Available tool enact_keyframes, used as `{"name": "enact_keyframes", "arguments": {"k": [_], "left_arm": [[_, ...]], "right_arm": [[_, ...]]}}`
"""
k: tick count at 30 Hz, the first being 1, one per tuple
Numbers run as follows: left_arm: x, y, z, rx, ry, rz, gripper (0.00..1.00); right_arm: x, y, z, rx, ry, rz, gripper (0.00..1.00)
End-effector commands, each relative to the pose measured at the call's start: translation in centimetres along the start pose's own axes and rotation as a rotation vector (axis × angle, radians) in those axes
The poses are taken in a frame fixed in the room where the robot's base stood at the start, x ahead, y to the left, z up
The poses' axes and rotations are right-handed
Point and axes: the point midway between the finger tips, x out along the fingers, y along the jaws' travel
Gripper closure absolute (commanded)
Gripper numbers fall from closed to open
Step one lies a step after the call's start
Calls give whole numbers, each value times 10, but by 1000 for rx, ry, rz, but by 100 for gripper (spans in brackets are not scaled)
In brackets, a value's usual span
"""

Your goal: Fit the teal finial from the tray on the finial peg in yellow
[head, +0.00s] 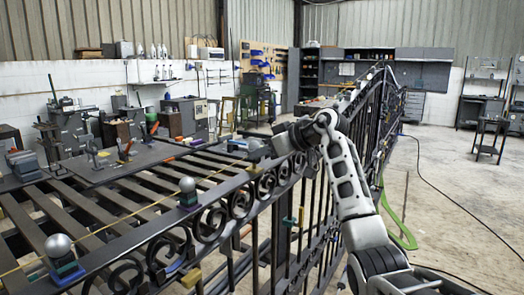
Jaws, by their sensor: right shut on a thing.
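My right gripper (264,148) reaches in from the right above the top rail of the scroll gate (205,205). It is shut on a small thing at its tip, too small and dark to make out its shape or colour. A yellow piece (254,170) is on the rail just below the gripper; I cannot tell whether they touch. A silver ball finial (58,246) stands upright on a blue-teal base at the near left. Another silver ball finial (187,186) stands farther along on a purple and green base. My left gripper is not in view.
A dark tray-like board (100,163) with clamps lies on the slatted bench (110,205) at left. Machines (70,125) line the left wall. Gate bars rise at the centre, beside my right arm. A black cable and green strap (402,232) lie on the open floor at right.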

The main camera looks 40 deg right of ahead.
Motion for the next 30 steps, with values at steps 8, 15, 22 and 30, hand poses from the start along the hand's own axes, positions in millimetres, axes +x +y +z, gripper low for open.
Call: {"name": "enact_keyframes", "arguments": {"k": [8, 15, 22, 30], "left_arm": [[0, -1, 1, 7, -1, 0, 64], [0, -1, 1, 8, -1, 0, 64], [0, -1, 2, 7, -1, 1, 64], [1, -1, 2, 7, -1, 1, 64]], "right_arm": [[1, 0, 3, -1, 3, 1, 100], [3, 0, 6, -1, 3, 1, 100], [5, 0, 10, -1, 2, 1, 100], [6, 0, 13, -1, 3, 1, 100]]}}
